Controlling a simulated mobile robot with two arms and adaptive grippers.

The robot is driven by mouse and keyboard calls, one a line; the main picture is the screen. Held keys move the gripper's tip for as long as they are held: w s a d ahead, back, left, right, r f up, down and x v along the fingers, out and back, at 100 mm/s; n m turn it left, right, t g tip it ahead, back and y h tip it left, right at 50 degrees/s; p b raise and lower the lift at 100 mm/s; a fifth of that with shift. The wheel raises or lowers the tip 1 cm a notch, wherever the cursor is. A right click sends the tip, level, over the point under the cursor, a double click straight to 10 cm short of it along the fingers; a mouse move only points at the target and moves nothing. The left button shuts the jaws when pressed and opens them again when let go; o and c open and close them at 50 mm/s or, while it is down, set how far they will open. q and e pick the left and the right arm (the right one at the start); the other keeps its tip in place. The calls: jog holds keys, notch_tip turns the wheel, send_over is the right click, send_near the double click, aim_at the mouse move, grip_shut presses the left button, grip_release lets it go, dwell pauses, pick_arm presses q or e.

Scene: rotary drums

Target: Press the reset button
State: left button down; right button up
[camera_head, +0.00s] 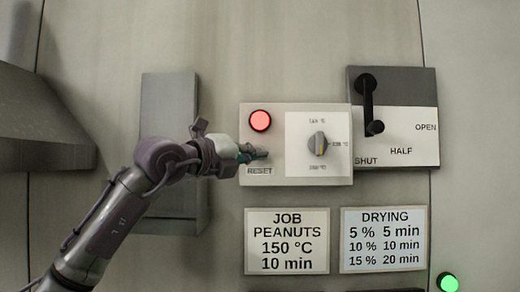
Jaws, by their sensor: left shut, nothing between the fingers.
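The control box (270,117) is a pale panel on the wall in the middle of the head view. A lit red lamp (260,121) is at its upper left. The RESET label (260,171) is at its lower left. My left gripper (264,155) is shut and empty, its tips just above the RESET label and below the red lamp. The reset button itself is not visible, and the gripper covers the spot above the label. I cannot tell whether the tips touch the panel. My right gripper is not in view.
A temperature knob (318,144) is on the box's right half. A lever (368,105) on an OPEN/HALF/SHUT plate (415,150) is to the right. Two signs, JOB PEANUTS (287,240) and DRYING (383,239), hang below. A green lamp (448,282) glows lower right. A metal ledge (40,125) is at left.

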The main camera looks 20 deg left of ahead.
pick_arm(q)
jog(key=w+a+p, duration=0.2)
jog(key=w+p, duration=0.3)
jog(key=w, duration=0.1)
jog(key=shift+w, duration=0.4)
jog(key=shift+w+p, duration=0.1)
jog(key=shift+p, duration=0.25)
dwell(0.8)
jog(key=shift+w, duration=0.25)
